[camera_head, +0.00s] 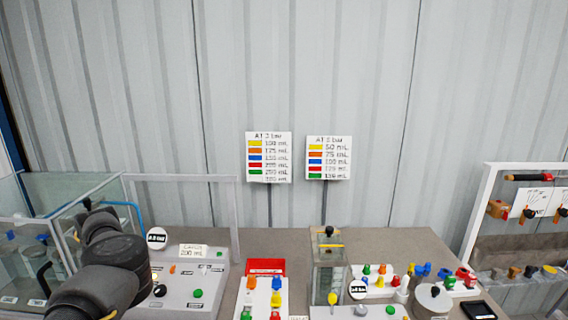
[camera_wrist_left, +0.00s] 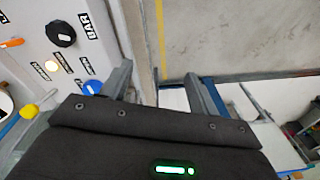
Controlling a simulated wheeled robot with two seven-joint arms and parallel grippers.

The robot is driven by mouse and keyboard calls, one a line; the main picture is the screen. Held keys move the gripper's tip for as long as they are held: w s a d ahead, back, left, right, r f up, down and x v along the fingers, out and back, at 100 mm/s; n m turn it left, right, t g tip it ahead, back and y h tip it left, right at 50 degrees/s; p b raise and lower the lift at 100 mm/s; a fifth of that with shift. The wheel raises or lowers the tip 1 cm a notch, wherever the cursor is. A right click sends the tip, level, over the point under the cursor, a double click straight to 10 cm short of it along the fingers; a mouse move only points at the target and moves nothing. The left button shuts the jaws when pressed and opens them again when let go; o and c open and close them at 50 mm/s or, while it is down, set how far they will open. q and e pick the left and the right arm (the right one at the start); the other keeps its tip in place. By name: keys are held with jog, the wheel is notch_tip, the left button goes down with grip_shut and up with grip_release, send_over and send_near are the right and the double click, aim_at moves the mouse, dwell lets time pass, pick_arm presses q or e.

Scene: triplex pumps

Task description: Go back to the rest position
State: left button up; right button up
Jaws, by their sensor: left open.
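My left gripper (camera_wrist_left: 157,80) shows in the left wrist view with its two grey fingers spread apart and nothing between them. It hangs beside a grey control panel (camera_wrist_left: 60,20) with a black knob, a blue knob and a lit button. Bare floor shows beyond the fingers. In the head view my dark left arm comes in at the lower left, in front of the grey control box, and its fingers cannot be made out. My right gripper is in neither view.
The grey-brown table (camera_head: 225,290) holds a control box (camera_head: 185,292), a red tray (camera_head: 266,267), a clear tank (camera_head: 328,280) and several coloured caps. A glass case (camera_head: 75,190) stands left and a white-framed rack (camera_head: 482,205) right. Two label signs (camera_head: 268,157) stand behind.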

pick_arm(q)
jog(key=s+a+f+m+t+y+b, duration=0.1)
jog(key=s+a+f+m+y+b, duration=0.15)
jog(key=a+f+y, duration=0.55)
jog(key=s+a+f+m+y+b, duration=0.1)
jog(key=a+f+b, duration=0.2)
jog(key=a+f, duration=0.55)
jog(key=s+d+f+m+t+b, duration=0.25)
jog(key=d+f, duration=0.25)
jog(key=f, duration=0.5)
jog(key=s+d+f+m+t+b, duration=0.15)
jog(key=d+f+m, duration=0.25)
jog(key=f, duration=0.6)
jog(key=s+d+f+m+h+b, duration=0.1)
jog(key=s+d+f+m+h, duration=0.2)
jog(key=s+d+f, duration=0.65)
jog(key=s+d+f+m+h+b, duration=0.15)
jog(key=s+d+f+h, duration=0.25)
jog(key=s+d+f, duration=0.5)
jog(key=s+d+f+m+g+h, duration=0.1)
jog(key=s+d+f, duration=0.2)
jog(key=s, duration=0.5)
jog(key=s+d+f+g+h+b, duration=0.1)
jog(key=s+d+f, duration=0.2)
jog(key=s, duration=0.6)
jog(key=s+d+f+m+g+h, duration=0.1)
jog(key=s+d+f, duration=0.3)
jog(key=s, duration=0.4)
jog(key=shift+s+m+g, duration=0.35)
jog(key=shift+s+g, duration=0.05)
